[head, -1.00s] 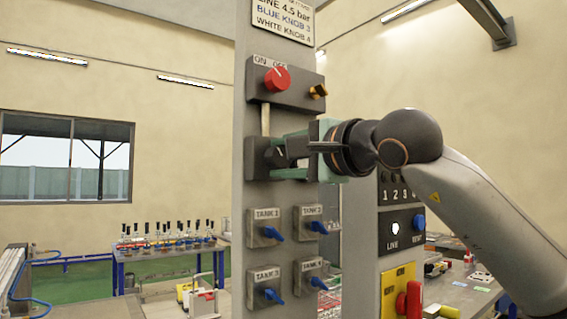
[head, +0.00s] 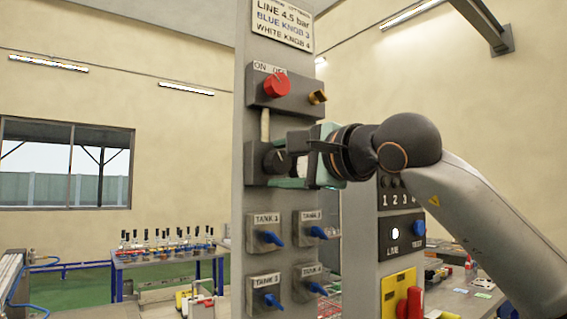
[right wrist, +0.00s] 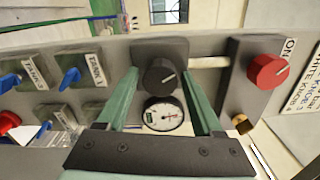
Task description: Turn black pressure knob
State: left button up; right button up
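The black pressure knob (head: 274,161) sits on a dark box on the grey post in the head view. My right gripper (head: 286,163) is open in front of the knob. In the right wrist view its two green fingers stand on either side of the knob, with a small gap showing at each side. My left gripper is not in view.
A red knob (head: 276,86) and a yellow-black knob (head: 317,97) are above on the same post. Several blue tank valves (head: 272,239) sit below. A sign (head: 282,22) is at the top. A second panel with a red handle (head: 411,302) stands to the right.

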jog(key=shift+o, duration=0.6)
jog(key=shift+s+d, duration=0.15)
jog(key=shift+s, duration=0.1)
jog(key=b+v, duration=0.2)
jog(key=v, duration=0.2)
jog(key=shift+s+d+f, duration=0.15)
jog(key=shift+s+d, duration=0.05)
jog(key=shift+s, duration=0.05)
jog(key=b, duration=0.1)
send_near(285, 164)
jog(key=v, duration=0.2)
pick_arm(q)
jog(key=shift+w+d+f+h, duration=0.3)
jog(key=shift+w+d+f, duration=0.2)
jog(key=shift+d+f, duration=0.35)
pick_arm(e)
jog(key=shift+s, duration=0.2)
